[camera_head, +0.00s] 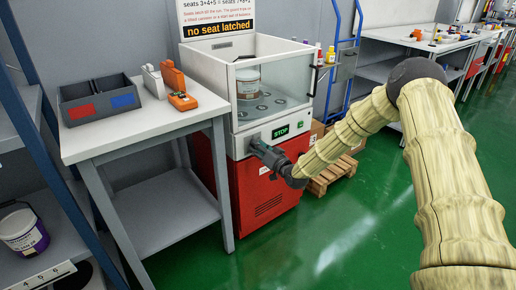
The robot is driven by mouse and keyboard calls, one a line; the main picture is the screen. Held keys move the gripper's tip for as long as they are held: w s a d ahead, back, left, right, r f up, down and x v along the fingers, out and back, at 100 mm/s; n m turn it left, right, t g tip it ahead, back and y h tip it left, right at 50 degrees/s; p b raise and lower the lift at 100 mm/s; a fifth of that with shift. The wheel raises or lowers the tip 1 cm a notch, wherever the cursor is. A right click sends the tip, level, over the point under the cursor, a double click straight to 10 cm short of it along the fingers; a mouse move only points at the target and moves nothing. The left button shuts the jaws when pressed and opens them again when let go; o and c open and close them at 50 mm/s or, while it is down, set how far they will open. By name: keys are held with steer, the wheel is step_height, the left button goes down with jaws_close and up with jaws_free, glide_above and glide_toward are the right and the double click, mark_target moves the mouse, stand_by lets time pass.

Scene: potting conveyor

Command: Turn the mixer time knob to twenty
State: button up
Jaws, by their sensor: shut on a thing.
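The mixer (268,197) is a red cabinet with a white upper housing and a clear-fronted chamber. A can (248,83) with a pale label stands inside the chamber, near several round seats. A dark display (281,131) on the white front panel reads STOP in green. My gripper (256,142) is at the front panel, left of and a little below the display. It is shut at the place of the time knob. The jaws cover the knob, so its pointer and any dial marks cannot be read.
A sign (219,28) above the mixer reads "no seat latched". A grey table (145,122) on the left holds a two-part bin (100,101) and an orange device (178,90). A wooden pallet (333,174) lies right of the mixer. The green floor in front is clear.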

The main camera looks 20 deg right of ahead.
steer(key=shift+f, duration=0.1)
stand_by(0.3)
steer(key=o, duration=1)
steer(key=shift+o, duration=0.2)
steer(key=v, duration=1.2)
